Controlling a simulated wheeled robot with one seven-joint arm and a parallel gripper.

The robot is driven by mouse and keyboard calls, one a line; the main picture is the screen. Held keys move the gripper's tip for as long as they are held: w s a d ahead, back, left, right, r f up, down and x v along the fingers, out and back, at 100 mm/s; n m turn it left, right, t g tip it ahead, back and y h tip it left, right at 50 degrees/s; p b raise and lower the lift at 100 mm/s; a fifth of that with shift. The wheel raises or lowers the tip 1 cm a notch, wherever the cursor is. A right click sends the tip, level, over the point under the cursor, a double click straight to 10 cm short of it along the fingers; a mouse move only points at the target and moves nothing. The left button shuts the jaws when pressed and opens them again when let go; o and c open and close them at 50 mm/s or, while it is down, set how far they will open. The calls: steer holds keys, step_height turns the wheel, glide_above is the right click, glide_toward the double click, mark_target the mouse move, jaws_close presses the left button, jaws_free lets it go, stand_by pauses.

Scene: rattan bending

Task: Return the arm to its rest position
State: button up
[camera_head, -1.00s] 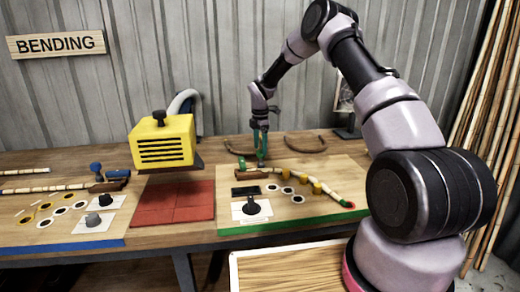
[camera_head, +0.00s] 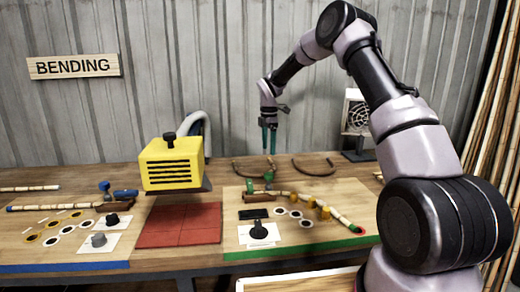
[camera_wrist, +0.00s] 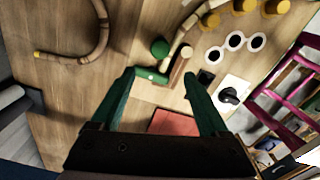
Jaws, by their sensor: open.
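My gripper (camera_head: 269,151) hangs fingers down above the back part of the workbench (camera_head: 130,172), with its green fingers apart and nothing between them. In the wrist view my gripper (camera_wrist: 160,82) also shows spread and empty. Below it on the board with the green front edge lies a segmented rattan piece (camera_head: 335,214), bent along several yellow pegs (camera_head: 310,201). A green-knobbed clamp (camera_head: 268,178) stands at the piece's left end, and its round green knob (camera_wrist: 160,48) shows in the wrist view. My arm is raised and bent at the right.
A yellow slotted box (camera_head: 172,165) stands over red tiles (camera_head: 180,225). Two curved rattan pieces, one of them at the right (camera_head: 314,165), lie at the back. A small fan (camera_head: 356,112) stands behind my arm. Tall poles (camera_head: 500,110) lean at the far right.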

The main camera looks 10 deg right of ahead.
steer(key=s+d+r+m+t, duration=0.25)
steer(key=s+r+m, duration=0.35)
steer(key=s+r, duration=0.5)
steer(key=s+d+r+m+t, duration=0.1)
steer(key=s+d+r+m, duration=0.4)
steer(key=s+r, duration=0.55)
steer(key=s+d+r+m+t+y, duration=0.1)
steer(key=s+r+m+t, duration=0.1)
steer(key=s+m, duration=0.5)
steer(key=s+d+r+m+t+y, duration=0.1)
steer(key=s+d+m, duration=0.1)
steer(key=s+m, duration=0.5)
steer(key=s, duration=0.6)
steer(key=shift+s+r+m+t, duration=0.15)
steer(key=shift+r+m+t, duration=0.15)
steer(key=shift+r+t, duration=0.1)
